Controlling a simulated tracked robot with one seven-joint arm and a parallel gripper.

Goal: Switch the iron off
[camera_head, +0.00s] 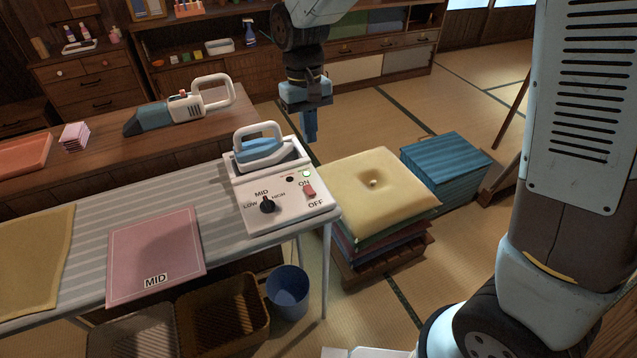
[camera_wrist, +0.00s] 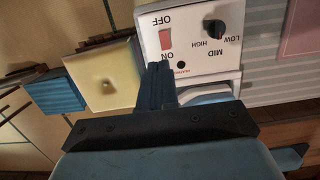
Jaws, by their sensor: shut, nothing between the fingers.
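The iron (camera_head: 259,147), blue and white, rests in its white station (camera_head: 298,209) at the right end of the ironing table. The station's sloped front has a black dial (camera_head: 267,205) marked LOW, MID, HIGH and a red rocker switch (camera_head: 309,190) between ON and OFF. A small light by ON looks lit; the switch's tilt is hard to tell. The switch also shows in the wrist view (camera_wrist: 165,39). My gripper (camera_head: 311,138) is shut and empty, raised to the right of the iron, apart from the station. In the wrist view its fingertips (camera_wrist: 157,66) appear just below the switch.
A pink cloth (camera_head: 156,250) labelled MID lies on the table. A handheld appliance (camera_head: 180,108) lies on the bench behind. A blue bucket (camera_head: 288,291) stands below.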

